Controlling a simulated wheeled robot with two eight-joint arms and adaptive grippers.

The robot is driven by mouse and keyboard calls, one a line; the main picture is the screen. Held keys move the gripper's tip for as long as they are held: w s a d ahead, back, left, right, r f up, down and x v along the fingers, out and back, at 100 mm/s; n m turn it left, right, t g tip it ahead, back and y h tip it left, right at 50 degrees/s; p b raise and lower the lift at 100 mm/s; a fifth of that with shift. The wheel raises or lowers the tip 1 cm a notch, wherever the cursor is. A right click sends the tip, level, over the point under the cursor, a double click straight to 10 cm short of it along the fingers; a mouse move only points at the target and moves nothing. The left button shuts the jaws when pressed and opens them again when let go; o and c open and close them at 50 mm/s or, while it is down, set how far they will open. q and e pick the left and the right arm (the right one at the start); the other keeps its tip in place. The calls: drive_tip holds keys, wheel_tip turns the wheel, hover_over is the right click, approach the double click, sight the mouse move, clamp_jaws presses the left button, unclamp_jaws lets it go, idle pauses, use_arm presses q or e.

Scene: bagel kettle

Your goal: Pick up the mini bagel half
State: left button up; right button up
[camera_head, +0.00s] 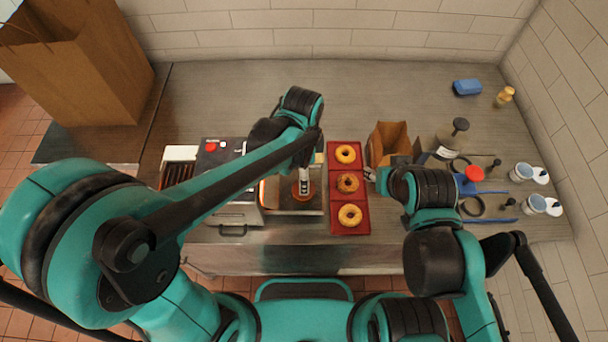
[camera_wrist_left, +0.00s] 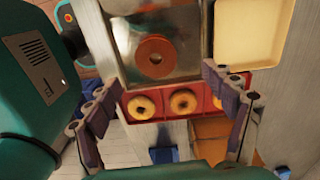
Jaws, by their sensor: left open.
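The mini bagel half (camera_wrist_left: 155,45) is a brown disc with a small central hole. It lies flat on a shiny metal surface (camera_wrist_left: 195,55) in the left wrist view. In the head view its brown edge (camera_head: 297,196) shows under my left gripper (camera_head: 304,184), which hides part of it. In the left wrist view my left gripper (camera_wrist_left: 160,82) is open and empty, its fingers spread wide, with the bagel half seen beyond the tips. My right gripper (camera_head: 371,174) is beside the paper bag, largely hidden by its own wrist.
A red tray (camera_head: 348,213) with three bagels lies right of my left gripper. A machine with a red button (camera_head: 211,147) stands left. A small paper bag (camera_head: 388,140), bottle (camera_head: 449,145) and cups (camera_head: 522,171) are at right.

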use_arm(q)
drive_tip(key=f, duration=0.1)
drive_tip(key=s+f+b, duration=0.1)
drive_tip(key=f, duration=0.3)
drive_tip(key=f+b, duration=0.1)
drive_tip(key=f, duration=0.1)
drive_tip(key=shift+w+d, duration=0.15)
drive_tip(key=shift+w, duration=0.05)
drive_tip(key=shift+s, duration=0.1)
use_arm(e)
drive_tip(key=shift+s+f, duration=0.2)
drive_tip(key=shift+f, duration=0.3)
drive_tip(key=shift+s+f, duration=0.15)
drive_tip(key=shift+f, duration=0.3)
use_arm(q)
drive_tip(key=c, duration=0.9)
